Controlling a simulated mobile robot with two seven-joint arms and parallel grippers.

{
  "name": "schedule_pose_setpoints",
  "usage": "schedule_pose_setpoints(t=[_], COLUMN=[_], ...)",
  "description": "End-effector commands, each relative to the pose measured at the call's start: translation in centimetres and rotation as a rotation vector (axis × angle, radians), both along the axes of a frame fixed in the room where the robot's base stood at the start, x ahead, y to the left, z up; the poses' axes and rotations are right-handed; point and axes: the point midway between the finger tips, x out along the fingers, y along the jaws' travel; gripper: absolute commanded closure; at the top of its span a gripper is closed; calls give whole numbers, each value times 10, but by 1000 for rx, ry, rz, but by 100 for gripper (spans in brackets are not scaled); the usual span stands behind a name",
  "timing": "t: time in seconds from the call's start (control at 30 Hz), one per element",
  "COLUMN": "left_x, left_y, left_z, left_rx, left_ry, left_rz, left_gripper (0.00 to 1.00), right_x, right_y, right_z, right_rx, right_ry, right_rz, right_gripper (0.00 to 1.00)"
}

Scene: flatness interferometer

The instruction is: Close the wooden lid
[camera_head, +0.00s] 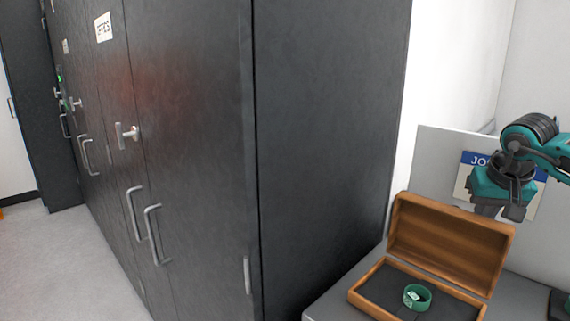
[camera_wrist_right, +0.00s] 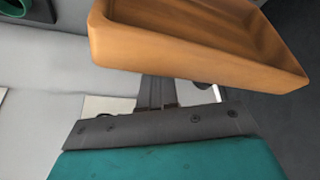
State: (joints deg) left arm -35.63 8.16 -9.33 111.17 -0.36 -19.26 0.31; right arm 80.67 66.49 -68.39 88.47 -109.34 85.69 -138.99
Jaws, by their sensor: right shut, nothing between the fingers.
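The wooden box (camera_head: 361,291) sits on the grey bench at the lower right of the head view. Its wooden lid (camera_head: 450,240) stands raised, hinged at the back, with its hollow inner side facing forward. The lid (camera_wrist_right: 200,50) also fills the top of the right wrist view. My right gripper (camera_head: 499,212) is shut and empty at the lid's upper edge, on its right half. In the right wrist view its fingers (camera_wrist_right: 158,92) lie partly behind the lid's edge, and I cannot tell whether they touch it. My left gripper is not in view.
A green ring-shaped object (camera_head: 417,296) sits inside the box on a dark lining. Tall dark cabinets (camera_head: 325,130) stand to the left of the bench. A grey panel with a blue-headed sign (camera_head: 468,157) rises behind the lid.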

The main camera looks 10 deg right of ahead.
Motion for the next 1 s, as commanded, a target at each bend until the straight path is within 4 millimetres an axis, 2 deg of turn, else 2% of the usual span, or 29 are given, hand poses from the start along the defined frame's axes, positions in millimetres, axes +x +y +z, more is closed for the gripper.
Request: schedule_pose_setpoints(t=[1.0], left_x=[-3], left_y=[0], left_z=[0], left_rx=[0], left_ry=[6], left_rz=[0], left_gripper=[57], right_x=[-16], right_y=[20], right_z=[3], right_rx=[0], right_ry=[0], right_rz=[0], right_gripper=[100])
